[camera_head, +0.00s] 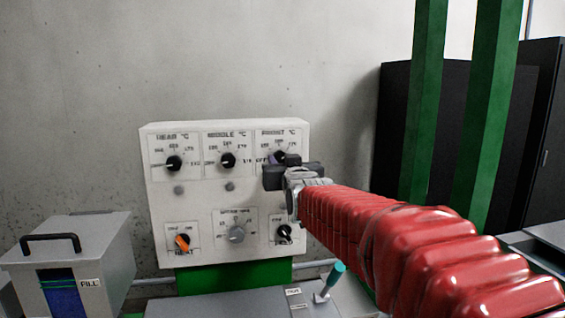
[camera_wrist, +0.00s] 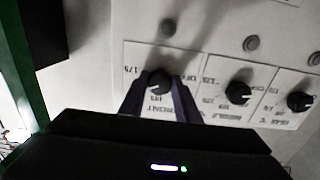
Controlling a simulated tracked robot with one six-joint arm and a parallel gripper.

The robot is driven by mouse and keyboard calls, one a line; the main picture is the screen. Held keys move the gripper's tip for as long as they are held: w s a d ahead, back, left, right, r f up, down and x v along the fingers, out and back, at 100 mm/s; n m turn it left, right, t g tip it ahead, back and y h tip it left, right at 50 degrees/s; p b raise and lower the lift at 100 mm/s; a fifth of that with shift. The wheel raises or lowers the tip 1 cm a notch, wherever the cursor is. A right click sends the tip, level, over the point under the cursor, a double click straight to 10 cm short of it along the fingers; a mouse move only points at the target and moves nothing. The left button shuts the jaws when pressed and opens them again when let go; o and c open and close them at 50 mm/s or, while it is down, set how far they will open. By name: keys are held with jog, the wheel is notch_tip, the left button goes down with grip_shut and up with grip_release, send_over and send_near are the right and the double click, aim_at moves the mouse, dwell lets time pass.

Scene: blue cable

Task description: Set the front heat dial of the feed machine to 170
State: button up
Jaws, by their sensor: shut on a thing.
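The white control panel (camera_head: 190,208) of the feed machine has a top row of three black dials labelled REAR, MIDDLE and FRONT. My gripper (camera_head: 283,162) is at the front dial (camera_head: 279,156), the right one of the row, and hides most of it. In the wrist view, rolled over, the front dial (camera_wrist: 160,82) sits between the two dark fingertips (camera_wrist: 161,88), which are shut on it. The number 175 shows beside it; where its pointer stands is hidden. The middle dial (camera_head: 228,160) and rear dial (camera_head: 173,163) are free of the gripper.
Below are an orange heat switch (camera_head: 183,242), a grey knob (camera_head: 237,233) and a black switch (camera_head: 284,233). A teal-handled lever (camera_head: 332,279) stands in front. A grey box (camera_head: 75,260) with a black handle is at left, and green posts (camera_head: 425,100) stand at right.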

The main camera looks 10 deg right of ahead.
jog(key=shift+n, duration=0.4)
jog(key=shift+c, duration=0.4)
jog(key=shift+n, duration=0.8)
jog(key=o, duration=1)
jog(key=shift+o, duration=0.2)
jog(key=shift+s, duration=0.2)
jog(key=s, duration=1.3)
jog(key=shift+s, duration=0.25)
